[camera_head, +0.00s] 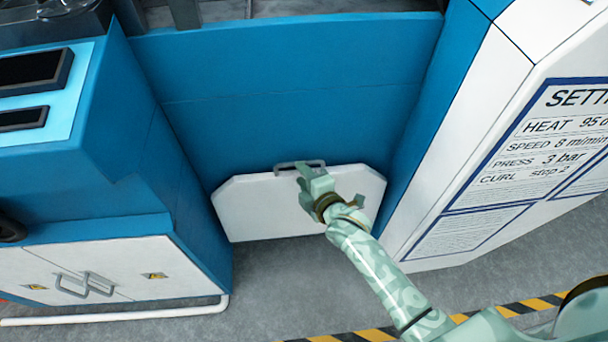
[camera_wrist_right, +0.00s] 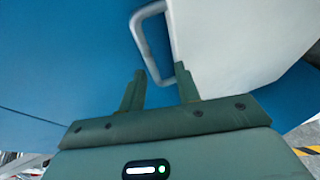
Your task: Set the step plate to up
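The step plate (camera_head: 265,205) is a white panel with cut top corners, low in front of the blue machine front. I cannot tell its exact tilt. A grey bar handle (camera_head: 290,166) sits at its top edge. My right gripper (camera_head: 304,176) is at this handle, its arm coming in from the lower right. In the right wrist view, the fingers (camera_wrist_right: 160,88) are apart, and the near end of the handle (camera_wrist_right: 150,50) lies at or just beyond the gap between their tips. Contact is not clear. The white plate (camera_wrist_right: 225,45) shows beyond them. My left gripper is not in view.
A white cabinet with handles (camera_head: 85,285) stands at the left, with a white rail along its foot. A white settings board (camera_head: 540,150) is at the right. Yellow-black floor tape (camera_head: 375,334) crosses the grey floor in front.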

